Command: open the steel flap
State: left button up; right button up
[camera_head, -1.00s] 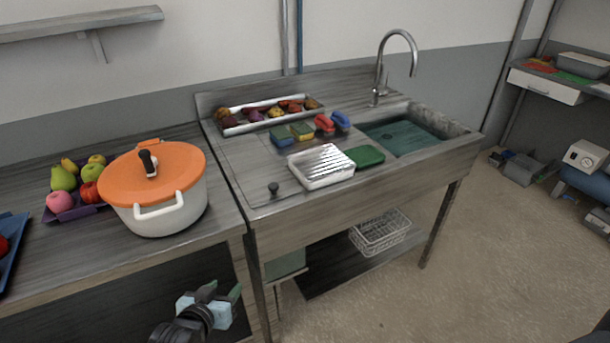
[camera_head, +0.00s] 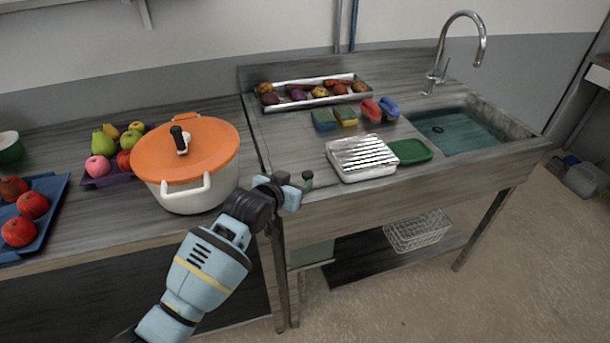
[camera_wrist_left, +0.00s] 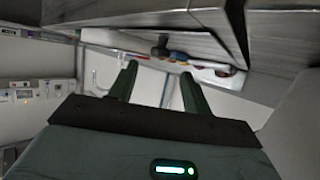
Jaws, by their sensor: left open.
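The steel flap (camera_head: 288,152) appears to be the flat grey panel in the left part of the sink counter, lying level with the top. Its small dark knob (camera_head: 307,175) stands near the front edge. My left gripper (camera_head: 299,188) is at the counter's front left corner, beside the knob in the picture. In the left wrist view my left gripper (camera_wrist_left: 158,88) has its two fingers apart with nothing between them. A dark knob-like shape (camera_wrist_left: 160,47) shows beyond the fingertips. I cannot tell whether a finger touches the knob. My right gripper is not in view.
A white pot with an orange lid (camera_head: 188,155) stands close to the left of the gripper. A white ribbed dish (camera_head: 361,158) and a green sponge (camera_head: 410,151) lie right of the knob. A tray of vegetables (camera_head: 313,92) and coloured sponges (camera_head: 335,116) are behind.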

aim_at(307, 174)
pick_arm(q)
jog(key=shift+x, duration=2.9)
grip_shut()
